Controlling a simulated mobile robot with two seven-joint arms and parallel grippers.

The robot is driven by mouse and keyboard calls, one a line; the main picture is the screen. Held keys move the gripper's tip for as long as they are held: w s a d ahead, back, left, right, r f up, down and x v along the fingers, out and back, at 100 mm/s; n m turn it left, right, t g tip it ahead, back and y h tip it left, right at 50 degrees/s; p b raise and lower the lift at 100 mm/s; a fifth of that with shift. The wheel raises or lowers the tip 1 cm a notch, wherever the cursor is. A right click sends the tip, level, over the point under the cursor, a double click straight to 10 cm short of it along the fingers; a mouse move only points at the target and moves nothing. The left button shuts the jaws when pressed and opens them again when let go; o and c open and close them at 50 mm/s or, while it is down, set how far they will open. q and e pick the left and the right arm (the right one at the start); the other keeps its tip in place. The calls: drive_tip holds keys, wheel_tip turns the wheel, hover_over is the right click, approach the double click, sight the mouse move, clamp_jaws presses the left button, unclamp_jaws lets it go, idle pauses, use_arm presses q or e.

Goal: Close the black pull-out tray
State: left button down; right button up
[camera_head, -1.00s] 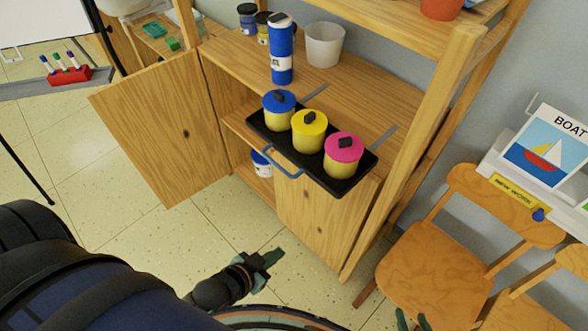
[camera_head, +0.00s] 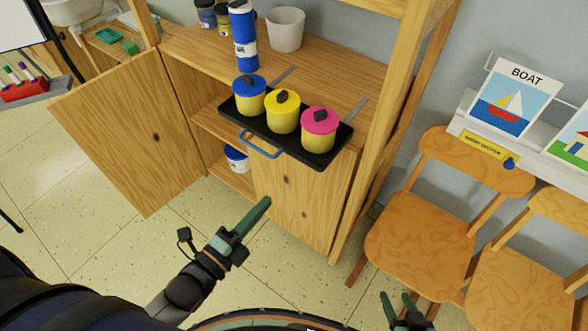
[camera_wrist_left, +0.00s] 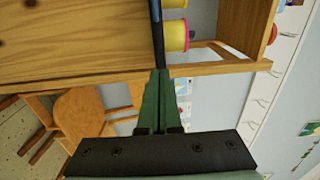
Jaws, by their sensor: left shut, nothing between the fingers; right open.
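The black pull-out tray (camera_head: 314,159) sticks out from the wooden shelf on two grey rails. It has a blue bar handle (camera_head: 262,147) on its front. A blue-lidded jar (camera_head: 250,97), a yellow-lidded jar (camera_head: 283,112) and a pink-lidded jar (camera_head: 319,130) stand upright on it. My left gripper (camera_head: 267,202) is shut and empty, below and in front of the tray, apart from it in the head view. In the left wrist view its fingers (camera_wrist_left: 160,100) point toward the tray's dark edge (camera_wrist_left: 158,30). My right gripper (camera_head: 397,302) is open at the bottom edge, far from the tray.
A wooden cabinet door (camera_head: 135,140) stands open at left; another door (camera_head: 305,195) is below the tray. A blue bottle (camera_head: 243,35) and white cup (camera_head: 286,30) stand on the shelf. Wooden chairs (camera_head: 420,235) are at right. The floor in front is clear.

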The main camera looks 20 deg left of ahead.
sight(303, 161)
use_arm(q)
drive_tip(key=x, duration=1.2)
use_arm(e)
drive_tip(key=shift+r, duration=0.2)
